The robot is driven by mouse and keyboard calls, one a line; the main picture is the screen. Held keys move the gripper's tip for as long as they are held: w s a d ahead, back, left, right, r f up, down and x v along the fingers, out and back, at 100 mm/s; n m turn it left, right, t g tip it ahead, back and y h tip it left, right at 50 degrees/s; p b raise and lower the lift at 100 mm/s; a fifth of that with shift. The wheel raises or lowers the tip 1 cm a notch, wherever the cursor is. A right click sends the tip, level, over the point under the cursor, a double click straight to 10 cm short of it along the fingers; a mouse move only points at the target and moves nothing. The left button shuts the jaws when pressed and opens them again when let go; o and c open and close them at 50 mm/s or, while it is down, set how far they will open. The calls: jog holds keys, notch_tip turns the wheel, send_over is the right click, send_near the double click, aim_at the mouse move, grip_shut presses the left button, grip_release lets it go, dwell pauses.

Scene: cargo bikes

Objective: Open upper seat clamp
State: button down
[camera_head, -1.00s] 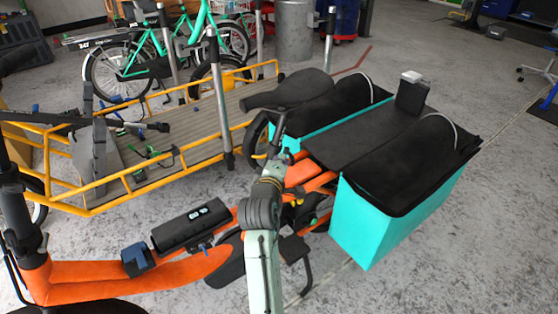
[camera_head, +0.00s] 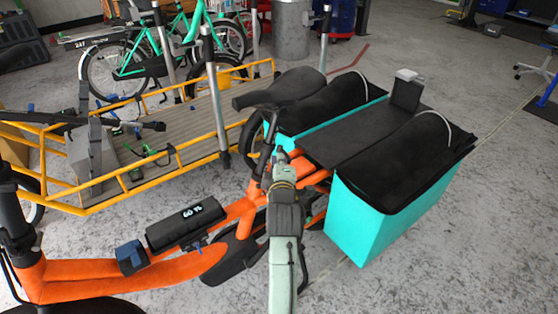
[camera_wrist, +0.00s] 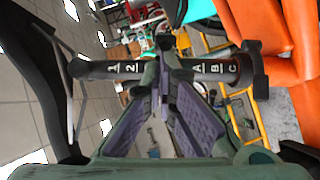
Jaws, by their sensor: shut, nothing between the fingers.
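The orange cargo bike (camera_head: 238,212) has a black saddle (camera_head: 283,88) on a dark seat post (camera_head: 268,135). In the wrist view the seat post (camera_wrist: 120,69) runs sideways, with white marks "A", "2" and "A B C". The saddle (camera_wrist: 35,75) is at the left there and the orange frame (camera_wrist: 262,28) at the right. My gripper (camera_wrist: 168,78) is shut and empty, its fingertips right at the middle of the post. The upper seat clamp (camera_wrist: 172,48) seems to be there, partly hidden by the fingers; its lever is not clear. In the head view my gripper (camera_head: 281,160) is beside the post.
Turquoise side boxes (camera_head: 370,220) with black covers flank the bike's rear at the right. A yellow-framed cargo bike (camera_head: 120,190) stands close behind at the left. A lower collar (camera_wrist: 255,70) joins the post to the frame.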

jog(key=shift+y, duration=0.3)
jog(key=shift+w+d+f+b, duration=0.15)
jog(key=shift+d+f+b, duration=0.15)
jog(key=shift+d, duration=0.4)
jog(key=shift+w+d+f+b, duration=0.15)
jog(key=shift+d+b, duration=0.2)
jog(key=shift+d, duration=0.35)
jog(key=shift+w+d+f+b, duration=0.15)
jog(key=shift+d+f+b, duration=0.15)
jog(key=shift+d, duration=0.4)
jog(key=shift+r, duration=0.1)
